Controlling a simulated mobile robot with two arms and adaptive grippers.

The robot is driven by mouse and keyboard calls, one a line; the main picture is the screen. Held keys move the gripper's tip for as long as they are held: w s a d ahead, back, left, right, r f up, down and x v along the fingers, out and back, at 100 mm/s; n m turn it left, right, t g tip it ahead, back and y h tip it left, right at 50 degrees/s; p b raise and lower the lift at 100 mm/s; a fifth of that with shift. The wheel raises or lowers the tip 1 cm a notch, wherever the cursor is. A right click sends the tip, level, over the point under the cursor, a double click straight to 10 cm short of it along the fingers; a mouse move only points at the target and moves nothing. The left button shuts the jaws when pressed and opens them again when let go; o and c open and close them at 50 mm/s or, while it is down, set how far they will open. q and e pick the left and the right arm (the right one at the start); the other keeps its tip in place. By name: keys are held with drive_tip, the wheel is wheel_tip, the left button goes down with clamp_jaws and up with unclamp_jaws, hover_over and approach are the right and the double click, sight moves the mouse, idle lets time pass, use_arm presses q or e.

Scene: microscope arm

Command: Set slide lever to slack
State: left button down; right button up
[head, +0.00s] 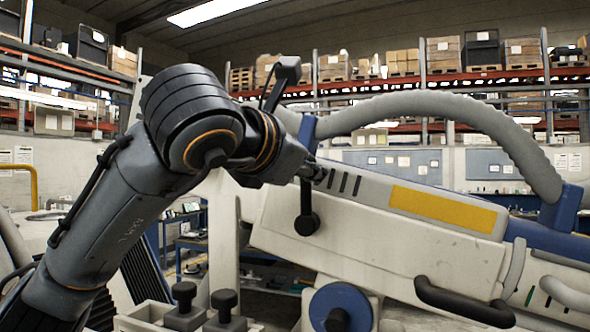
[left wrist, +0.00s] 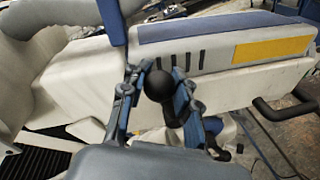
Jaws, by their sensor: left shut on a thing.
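The slide lever (head: 307,222) is a dark lever with a round knob on the side of the long white microscope arm (head: 360,222). In the head view it hangs downward, just left of a row of dark slots. My left gripper (head: 312,172) reaches it from the left, and its fingers are hard to see there. In the left wrist view the lever's black ball (left wrist: 159,87) sits between the blue and grey fingers of my left gripper (left wrist: 160,95), which is shut on the lever. My right gripper is not in view.
A yellow panel (head: 443,208) marks the arm's side. A black handle (head: 465,303) sticks out at lower right. A thick grey hose (head: 440,108) arches above. A blue round knob (head: 340,308) and black knobs (head: 224,304) stand below. Shelves line the back wall.

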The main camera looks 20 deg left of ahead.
use_arm(q)
drive_tip(key=shift+d+f+m, duration=0.1)
drive_tip(key=shift+d+m, duration=0.4)
drive_tip(key=shift+d+f+m, duration=0.1)
drive_tip(key=shift+d+m, duration=0.3)
drive_tip(key=shift+m, duration=0.1)
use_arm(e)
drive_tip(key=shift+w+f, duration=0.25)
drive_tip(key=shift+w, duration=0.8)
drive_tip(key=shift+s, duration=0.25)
use_arm(q)
drive_tip(key=c, duration=1)
unclamp_jaws()
drive_tip(key=shift+s, duration=0.2)
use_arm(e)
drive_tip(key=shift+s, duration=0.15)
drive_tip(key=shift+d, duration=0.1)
use_arm(q)
drive_tip(key=v, duration=1.2)
drive_tip(key=shift+d+r, duration=0.15)
drive_tip(key=shift+r, duration=0.05)
